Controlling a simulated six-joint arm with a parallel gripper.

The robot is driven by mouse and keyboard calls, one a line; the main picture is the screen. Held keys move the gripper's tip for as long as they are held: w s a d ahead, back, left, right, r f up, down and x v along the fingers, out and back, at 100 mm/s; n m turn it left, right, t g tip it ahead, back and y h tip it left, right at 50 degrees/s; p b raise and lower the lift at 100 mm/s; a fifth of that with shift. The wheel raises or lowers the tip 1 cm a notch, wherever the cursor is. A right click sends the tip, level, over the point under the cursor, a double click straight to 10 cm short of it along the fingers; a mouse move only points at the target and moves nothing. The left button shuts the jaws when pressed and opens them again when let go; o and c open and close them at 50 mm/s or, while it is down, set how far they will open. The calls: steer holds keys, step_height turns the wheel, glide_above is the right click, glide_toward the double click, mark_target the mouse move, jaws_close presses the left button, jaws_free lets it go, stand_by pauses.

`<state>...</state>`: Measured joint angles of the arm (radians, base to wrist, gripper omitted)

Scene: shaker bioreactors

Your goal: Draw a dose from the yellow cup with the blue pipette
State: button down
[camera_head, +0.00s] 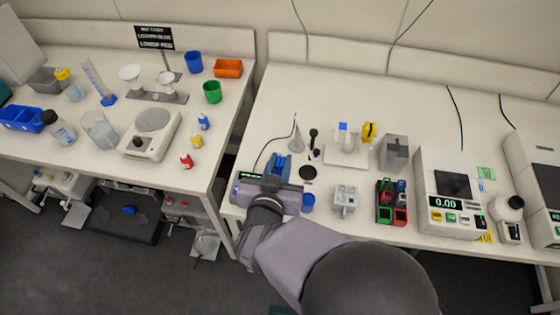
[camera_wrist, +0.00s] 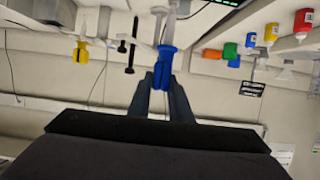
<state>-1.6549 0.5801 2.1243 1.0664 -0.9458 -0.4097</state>
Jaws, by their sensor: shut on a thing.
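The blue pipette (camera_wrist: 166,62) is between the two fingers of my gripper (camera_wrist: 165,82) in the wrist view, its pale tip toward the top of that picture. In the head view my gripper (camera_head: 278,172) is over the front left of the right-hand bench, and the blue of the pipette (camera_head: 280,163) shows just beyond it. The lower ends of the fingers are partly hidden by my wrist there. I cannot make out a yellow cup in either view; a blue cup (camera_head: 308,201) stands just right of my gripper.
A pipette stand (camera_head: 346,157) with a yellow pipette (camera_head: 369,132) is to the right. A grey block (camera_head: 344,200), a coloured rack (camera_head: 391,202) and a balance (camera_head: 450,205) stand along the bench. A display box (camera_head: 247,188) is beside my gripper.

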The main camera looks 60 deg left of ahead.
steer(key=shift+f+b, duration=1.3)
steer(key=shift+f, duration=0.35)
steer(key=c, duration=2.1)
jaws_free()
steer(key=shift+r, duration=0.15)
steer(key=shift+r+p, duration=3.15)
